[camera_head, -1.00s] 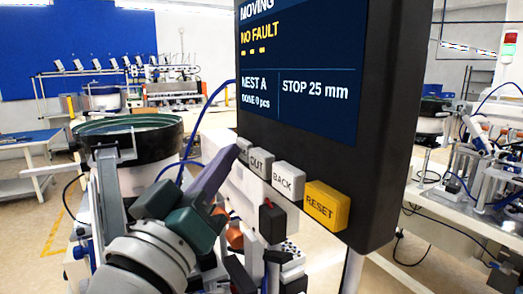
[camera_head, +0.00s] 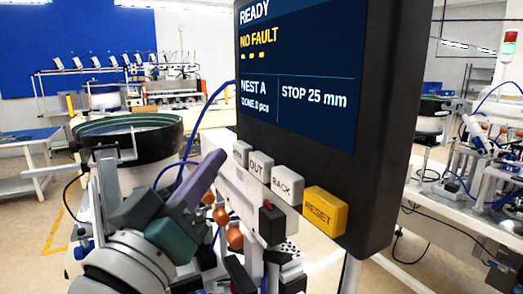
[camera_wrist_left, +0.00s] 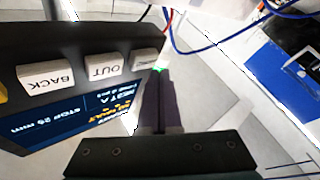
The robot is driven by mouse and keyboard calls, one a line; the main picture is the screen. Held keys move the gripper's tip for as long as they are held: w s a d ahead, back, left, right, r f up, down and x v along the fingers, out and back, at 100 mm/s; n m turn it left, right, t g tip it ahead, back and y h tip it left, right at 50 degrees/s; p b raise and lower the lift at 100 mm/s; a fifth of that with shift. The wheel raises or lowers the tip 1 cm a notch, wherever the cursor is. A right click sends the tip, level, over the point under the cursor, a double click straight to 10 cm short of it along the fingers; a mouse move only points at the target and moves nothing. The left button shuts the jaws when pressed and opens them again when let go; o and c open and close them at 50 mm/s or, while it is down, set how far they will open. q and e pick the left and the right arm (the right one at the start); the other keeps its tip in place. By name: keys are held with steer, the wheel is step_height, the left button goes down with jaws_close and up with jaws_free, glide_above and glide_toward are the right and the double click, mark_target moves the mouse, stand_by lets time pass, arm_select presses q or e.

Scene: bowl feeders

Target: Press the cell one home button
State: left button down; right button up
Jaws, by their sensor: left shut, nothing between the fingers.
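A dark control panel (camera_head: 385,120) carries a row of buttons under its screen (camera_head: 300,75). The screen reads READY, NO FAULT, NEST A and STOP 25 mm. The leftmost white button (camera_head: 241,153) has a label I cannot read; it also shows in the left wrist view (camera_wrist_left: 146,57). Beside it are OUT (camera_head: 259,164), BACK (camera_head: 286,184) and yellow RESET (camera_head: 325,211). My left gripper (camera_head: 218,159) is shut and empty, its tip left of the leftmost button and apart from it. The gripper also shows in the left wrist view (camera_wrist_left: 160,77).
A bowl feeder (camera_head: 130,138) stands behind my left arm. A blue cable (camera_head: 205,108) hangs behind the gripper. Machine parts with orange pieces (camera_head: 235,239) sit below the buttons. Another cell (camera_head: 480,165) stands at the right.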

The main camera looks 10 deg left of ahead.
arm_select(q)
steer(key=shift+s+a+p, duration=0.45)
steer(key=shift+s+a, duration=0.25)
steer(key=shift+a, duration=0.35)
steer(key=shift+s+a+p, duration=0.45)
steer(key=shift+s+a, duration=0.25)
steer(key=shift+a, duration=0.35)
step_height(320, 180, up, 6)
steer(key=s+a+p, duration=0.1)
steer(key=a+p, duration=0.1)
steer(key=p, duration=0.4)
steer(key=shift+s+a, duration=0.2)
steer(key=shift+s, duration=0.15)
